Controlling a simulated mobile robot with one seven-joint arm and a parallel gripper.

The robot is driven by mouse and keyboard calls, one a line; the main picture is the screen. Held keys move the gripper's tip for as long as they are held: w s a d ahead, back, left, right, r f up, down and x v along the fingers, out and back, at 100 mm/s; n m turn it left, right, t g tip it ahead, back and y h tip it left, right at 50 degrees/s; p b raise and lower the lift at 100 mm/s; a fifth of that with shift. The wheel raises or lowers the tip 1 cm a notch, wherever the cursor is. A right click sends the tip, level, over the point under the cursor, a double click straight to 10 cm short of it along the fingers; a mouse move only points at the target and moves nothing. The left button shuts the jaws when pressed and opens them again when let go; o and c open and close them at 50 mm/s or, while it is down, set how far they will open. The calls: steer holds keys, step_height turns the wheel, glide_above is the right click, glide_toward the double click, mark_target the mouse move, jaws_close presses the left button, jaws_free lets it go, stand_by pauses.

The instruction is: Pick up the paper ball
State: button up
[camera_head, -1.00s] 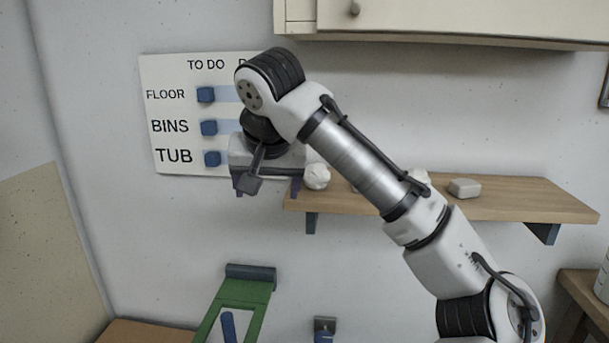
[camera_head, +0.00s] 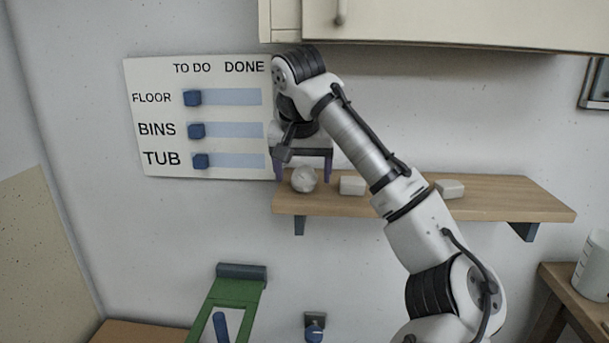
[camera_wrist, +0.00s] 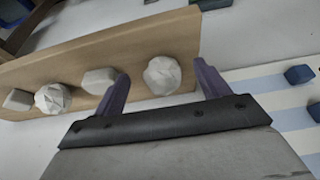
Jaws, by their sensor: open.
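A white, crumpled-looking paper ball (camera_head: 304,180) rests at the left end of the wooden shelf (camera_head: 500,198). It also shows in the wrist view (camera_wrist: 162,76), between the fingertips. A second rounded, faceted white ball (camera_wrist: 52,98) sits farther along the shelf. My arm hides it in the head view, and I cannot tell for sure which ball is the paper one. My gripper (camera_head: 303,170) is open and empty, its fingers pointing down on either side of the left-end ball. Whether they touch it is unclear.
A pale block (camera_head: 352,185) lies just right of the left-end ball, close to one finger. Another pale block (camera_head: 449,189) lies farther right. A TO DO/DONE board (camera_head: 225,120) hangs left of my gripper. A cabinet (camera_head: 430,22) overhangs the shelf.

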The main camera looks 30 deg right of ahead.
mark_target(305, 169)
steer(key=shift+w+d+r+p, duration=0.25)
steer(key=shift+w+d+p, duration=0.1)
steer(key=shift+w+d, duration=0.35)
steer(key=shift+p+x, duration=0.45)
steer(key=shift+x, duration=0.8)
steer(key=shift+w+f, duration=0.15)
steer(key=shift+f, duration=0.3)
steer(key=c, duration=1)
